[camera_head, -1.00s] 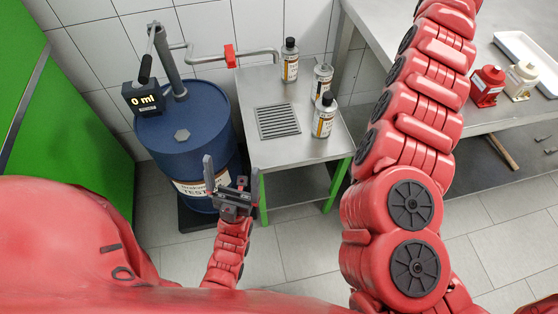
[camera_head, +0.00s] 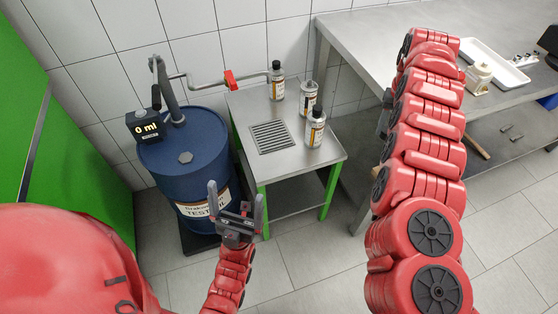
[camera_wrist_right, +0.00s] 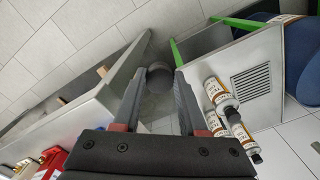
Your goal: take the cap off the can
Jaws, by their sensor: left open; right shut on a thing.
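Three cans with white-and-orange labels stand on the small steel table: the rear can (camera_head: 277,82) and the front can (camera_head: 315,130) have black caps. The middle can (camera_head: 308,98) shows a pale top without a black cap. My right gripper (camera_wrist_right: 161,72) is shut on a dark round thing (camera_wrist_right: 158,80) that looks like a cap; it is held clear of the cans, which lie to the right in the right wrist view. In the head view my right arm hides most of that gripper. My left gripper (camera_head: 238,208) is open and empty, in front of the blue barrel.
The blue barrel (camera_head: 185,158) with a "0 ml" display (camera_head: 145,127) stands left of the small table (camera_head: 240,108), with a pipe and red valve handle (camera_head: 230,80) above. A long steel bench (camera_head: 360,30) at right carries a cream container (camera_head: 479,78) and white tray (camera_head: 500,62).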

